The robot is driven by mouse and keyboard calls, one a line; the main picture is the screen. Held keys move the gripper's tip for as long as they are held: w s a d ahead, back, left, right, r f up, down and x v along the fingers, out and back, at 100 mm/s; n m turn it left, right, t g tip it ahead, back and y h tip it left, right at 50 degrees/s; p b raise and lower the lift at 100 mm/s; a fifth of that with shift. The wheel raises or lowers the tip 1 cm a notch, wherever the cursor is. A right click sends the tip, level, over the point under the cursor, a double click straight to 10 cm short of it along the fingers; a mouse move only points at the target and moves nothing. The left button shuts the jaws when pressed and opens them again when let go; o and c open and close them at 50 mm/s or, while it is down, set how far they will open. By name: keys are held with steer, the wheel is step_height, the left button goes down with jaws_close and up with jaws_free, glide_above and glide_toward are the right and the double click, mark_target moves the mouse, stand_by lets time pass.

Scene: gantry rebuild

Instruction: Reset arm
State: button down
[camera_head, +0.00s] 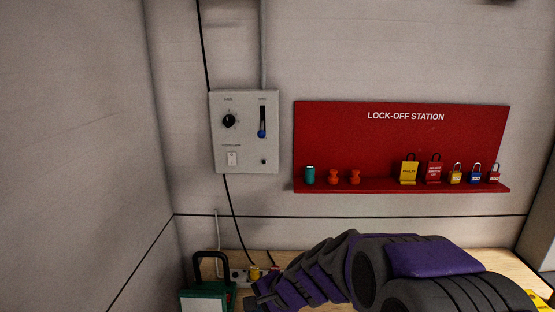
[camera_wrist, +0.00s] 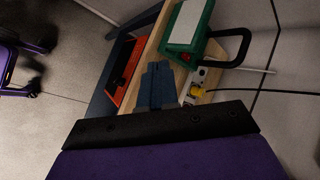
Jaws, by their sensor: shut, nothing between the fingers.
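My gripper (camera_head: 254,302) is at the bottom middle of the head view, at the end of my purple and dark grey arm, over the wooden bench (camera_head: 490,259). In the wrist view my gripper (camera_wrist: 158,68) shows as dark blue-grey fingers, closed together with nothing between them. It points toward the bench edge, beside a socket strip with a yellow plug (camera_wrist: 198,91). The yellow plug also shows in the head view (camera_head: 255,272), just above the fingertips. I cannot tell the exact gap between them.
A green case (camera_head: 207,299) with a black handle stands left of my gripper. An orange-red item (camera_wrist: 127,72) lies beside the bench in the wrist view. A control box (camera_head: 244,132) and a red lock-off station (camera_head: 400,140) with padlocks are on the wall above.

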steer(key=s+d+n+g+h, duration=0.1)
steer(key=s+d+n+h, duration=0.1)
steer(key=s+d, duration=0.4)
steer(key=s+d+n+g+h, duration=0.2)
steer(key=s+d+n, duration=0.2)
steer(key=s, duration=1.1)
steer(key=s+d+n+g+h, duration=0.2)
steer(key=s+d+n+h, duration=0.1)
steer(key=s+d, duration=0.5)
steer(key=s, duration=0.2)
steer(key=shift+s+d+r, duration=0.15)
steer(key=shift+s+r, duration=0.15)
steer(key=shift+s, duration=0.1)
steer(key=shift+d, duration=0.35)
steer(key=shift+a, duration=0.25)
